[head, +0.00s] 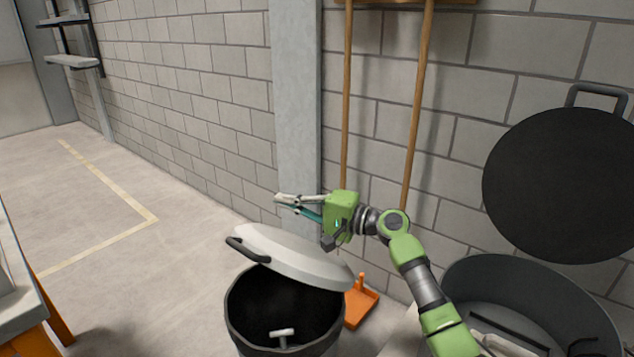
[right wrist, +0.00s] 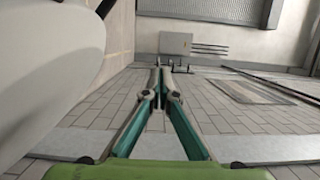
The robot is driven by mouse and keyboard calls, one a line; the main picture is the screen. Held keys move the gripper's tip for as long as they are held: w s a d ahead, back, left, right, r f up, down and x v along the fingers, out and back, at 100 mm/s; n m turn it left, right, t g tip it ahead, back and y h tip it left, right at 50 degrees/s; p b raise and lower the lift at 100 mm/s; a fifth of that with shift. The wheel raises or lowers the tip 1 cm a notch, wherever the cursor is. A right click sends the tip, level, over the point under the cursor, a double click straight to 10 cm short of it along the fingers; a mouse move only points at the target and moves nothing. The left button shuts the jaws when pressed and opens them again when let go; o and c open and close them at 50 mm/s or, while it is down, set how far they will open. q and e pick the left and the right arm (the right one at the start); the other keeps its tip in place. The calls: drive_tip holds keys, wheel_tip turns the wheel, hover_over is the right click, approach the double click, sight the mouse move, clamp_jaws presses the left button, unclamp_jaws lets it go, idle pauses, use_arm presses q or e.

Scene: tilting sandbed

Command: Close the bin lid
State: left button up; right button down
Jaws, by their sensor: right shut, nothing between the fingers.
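The near bin (head: 235,312) is a dark round bin with a black inside, standing on the floor at the lower middle of the head view. Its pale grey lid (head: 300,260) is raised and tilted over the back of the opening, with a dark handle (head: 246,250) at its left. My right gripper (head: 277,200) is above the lid, apart from it, pointing left with its fingers shut and empty. In the right wrist view the shut fingers (right wrist: 161,70) show in the middle, and a large pale curved surface, apparently the lid (right wrist: 45,70), fills the left. My left gripper is out of view.
A larger grey bin (head: 490,270) with a raised black lid (head: 560,180) stands at the right and holds several items. An orange dustpan (head: 362,305) lies behind the near bin. Wooden poles (head: 415,110) lean on the block wall.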

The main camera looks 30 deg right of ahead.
sight(258, 246)
drive_tip(key=s+a+f+n, duration=0.1)
drive_tip(key=a+f, duration=0.1)
drive_tip(key=a, duration=0.1)
drive_tip(key=s+a+f+n, duration=0.1)
drive_tip(key=a+f, duration=0.1)
drive_tip(key=f, duration=0.1)
drive_tip(key=s+a+f+n+b, duration=0.1)
drive_tip(key=a+f, duration=0.1)
drive_tip(key=a, duration=0.1)
drive_tip(key=shift+s+a+f+h, duration=0.15)
drive_tip(key=shift+a+f+h, duration=0.05)
drive_tip(key=shift+a+h, duration=0.15)
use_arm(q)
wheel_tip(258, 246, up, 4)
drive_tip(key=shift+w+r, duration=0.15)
use_arm(e)
drive_tip(key=shift+s+a+f+n+g, duration=0.2)
drive_tip(key=shift+a+f+n+g, duration=0.1)
drive_tip(key=shift+a+f, duration=0.25)
